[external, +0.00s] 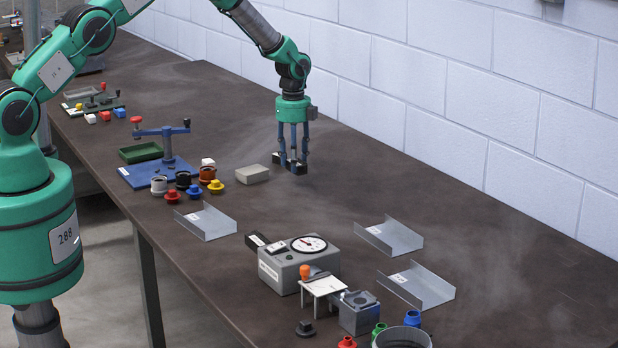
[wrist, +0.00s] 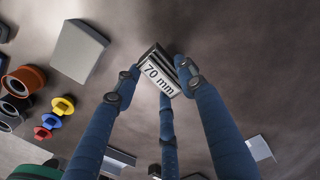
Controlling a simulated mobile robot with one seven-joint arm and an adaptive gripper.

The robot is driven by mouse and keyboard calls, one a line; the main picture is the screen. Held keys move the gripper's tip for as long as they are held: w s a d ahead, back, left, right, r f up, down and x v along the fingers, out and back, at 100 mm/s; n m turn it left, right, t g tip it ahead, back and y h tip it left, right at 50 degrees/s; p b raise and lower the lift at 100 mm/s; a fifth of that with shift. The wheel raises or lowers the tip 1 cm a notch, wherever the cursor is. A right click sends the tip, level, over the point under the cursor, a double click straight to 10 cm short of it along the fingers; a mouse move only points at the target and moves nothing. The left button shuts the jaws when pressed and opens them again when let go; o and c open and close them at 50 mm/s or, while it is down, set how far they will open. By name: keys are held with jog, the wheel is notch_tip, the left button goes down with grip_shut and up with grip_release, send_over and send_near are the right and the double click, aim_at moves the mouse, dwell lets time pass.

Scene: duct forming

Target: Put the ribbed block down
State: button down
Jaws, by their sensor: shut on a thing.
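My gripper (external: 291,163) is low over the table (external: 480,225), near its back edge and just right of a pale beige block. In the wrist view, my gripper (wrist: 160,88) has its blue fingers closed around the ribbed block (wrist: 158,77), a small dark grey piece with a light face marked "70 mm". In the external view the fingertips mostly hide the ribbed block. I cannot tell whether it touches the tabletop.
The beige block (external: 252,174) is close left of my gripper, with several coloured knobs (external: 194,189) and a blue press (external: 160,165) beyond it. Bent metal channels (external: 390,237) and a dial gauge box (external: 300,262) stand nearer the camera. Bare table lies right of my gripper.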

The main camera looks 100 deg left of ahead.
jog(key=shift+w+a+f, duration=0.15)
jog(key=shift+w+a, duration=1.5)
jog(key=shift+a, duration=0.3)
jog(key=shift+f, duration=0.1)
jog(key=shift+f, duration=1.7)
jog(key=shift+f, duration=0.15)
jog(key=c, duration=1)
grip_release()
jog(key=shift+s+d, duration=0.1)
jog(key=shift+c, duration=0.2)
notch_tip(320, 180, up, 12)
